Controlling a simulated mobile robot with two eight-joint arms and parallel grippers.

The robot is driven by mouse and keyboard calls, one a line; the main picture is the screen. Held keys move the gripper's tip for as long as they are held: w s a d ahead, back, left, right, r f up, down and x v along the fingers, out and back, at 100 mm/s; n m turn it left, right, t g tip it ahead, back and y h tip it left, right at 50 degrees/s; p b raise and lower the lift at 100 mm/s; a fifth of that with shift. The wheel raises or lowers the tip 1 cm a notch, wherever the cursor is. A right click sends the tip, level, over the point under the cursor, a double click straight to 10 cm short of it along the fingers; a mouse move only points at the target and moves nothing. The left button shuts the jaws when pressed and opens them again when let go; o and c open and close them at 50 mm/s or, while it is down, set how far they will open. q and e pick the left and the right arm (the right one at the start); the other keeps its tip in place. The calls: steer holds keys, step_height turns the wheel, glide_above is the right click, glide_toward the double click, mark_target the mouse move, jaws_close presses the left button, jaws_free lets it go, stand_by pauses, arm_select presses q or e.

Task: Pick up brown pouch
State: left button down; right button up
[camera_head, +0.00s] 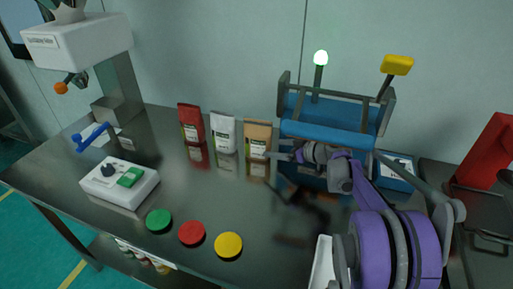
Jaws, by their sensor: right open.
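The brown pouch (257,137) stands upright on the metal table, at the right end of a row of three pouches, with a pale label on its front. My right gripper (279,157) is open at the lower right side of the brown pouch. Its purple and grey arm comes in from the lower right. I cannot tell whether the fingers touch the pouch. My left gripper is not in view.
A white pouch (224,132) and a red pouch (191,123) stand to the left. The blue sieve machine (330,119) is close on the right. A white control box (120,184) and green (159,220), red (192,233) and yellow (228,245) discs lie nearer the front.

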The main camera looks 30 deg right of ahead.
mark_target(268, 148)
steer(key=b+x, duration=0.1)
steer(key=x, duration=0.6)
steer(key=shift+f, duration=0.25)
jaws_close()
steer(key=shift+r, duration=0.1)
steer(key=shift+s+a, duration=0.1)
